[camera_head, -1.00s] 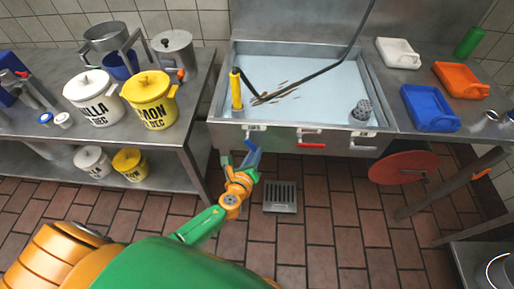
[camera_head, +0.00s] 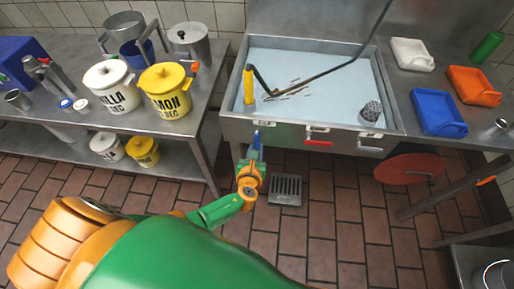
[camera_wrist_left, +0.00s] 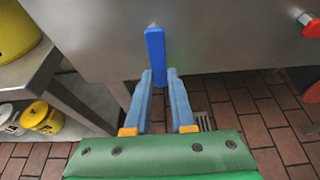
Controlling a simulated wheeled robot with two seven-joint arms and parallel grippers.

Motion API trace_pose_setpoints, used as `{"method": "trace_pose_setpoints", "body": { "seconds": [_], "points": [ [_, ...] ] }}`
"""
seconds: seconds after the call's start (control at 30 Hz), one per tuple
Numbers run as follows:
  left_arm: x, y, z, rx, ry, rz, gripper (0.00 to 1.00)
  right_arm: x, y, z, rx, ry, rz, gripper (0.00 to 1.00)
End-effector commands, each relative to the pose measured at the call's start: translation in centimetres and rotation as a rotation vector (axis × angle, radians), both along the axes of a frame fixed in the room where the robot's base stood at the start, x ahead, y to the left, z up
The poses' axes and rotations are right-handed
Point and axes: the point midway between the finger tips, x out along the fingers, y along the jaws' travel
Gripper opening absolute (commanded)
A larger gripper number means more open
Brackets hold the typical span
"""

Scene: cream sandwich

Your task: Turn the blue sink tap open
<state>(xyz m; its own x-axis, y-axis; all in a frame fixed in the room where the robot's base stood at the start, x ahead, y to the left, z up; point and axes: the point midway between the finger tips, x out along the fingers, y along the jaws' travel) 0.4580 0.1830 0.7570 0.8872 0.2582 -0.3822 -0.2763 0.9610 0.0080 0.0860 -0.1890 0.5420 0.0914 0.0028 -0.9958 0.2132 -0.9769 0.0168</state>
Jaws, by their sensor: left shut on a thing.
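The blue tap handle (camera_head: 257,139) is on the front of the sink (camera_head: 232,130), at its left end below a small label. In the left wrist view the handle (camera_wrist_left: 155,52) is a flat blue bar against the steel front. My left gripper (camera_head: 253,158) is at the handle. In the left wrist view its two blue fingers (camera_wrist_left: 159,77) are shut on the handle's near end, one on each side. The fingers hide part of that end. My right gripper is not in view.
A red tap handle (camera_head: 318,143) and a white one (camera_head: 370,148) are farther right on the sink front. A red disc (camera_head: 411,169) is below the right counter. A steel shelf table (camera_head: 190,125) with pots stands at left. A floor drain (camera_head: 286,190) lies below.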

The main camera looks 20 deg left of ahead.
Motion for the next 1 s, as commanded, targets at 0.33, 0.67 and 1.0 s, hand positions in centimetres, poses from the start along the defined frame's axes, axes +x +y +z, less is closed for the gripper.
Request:
{"method": "trace_pose_setpoints", "body": {
  "seconds": [0.33, 0.67, 1.0],
  "points": [
    [-0.2, 0.0, -0.2, 0.008, 0.009, -0.001, 0.00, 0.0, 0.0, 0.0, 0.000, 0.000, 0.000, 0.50],
    [-0.1, 0.0, -0.1, 0.007, 0.005, 0.000, 0.53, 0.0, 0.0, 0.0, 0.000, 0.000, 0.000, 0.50],
    [-2.7, -0.7, 1.4, 0.005, 0.007, -0.002, 0.53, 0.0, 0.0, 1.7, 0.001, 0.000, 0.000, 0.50]
  ]
}}
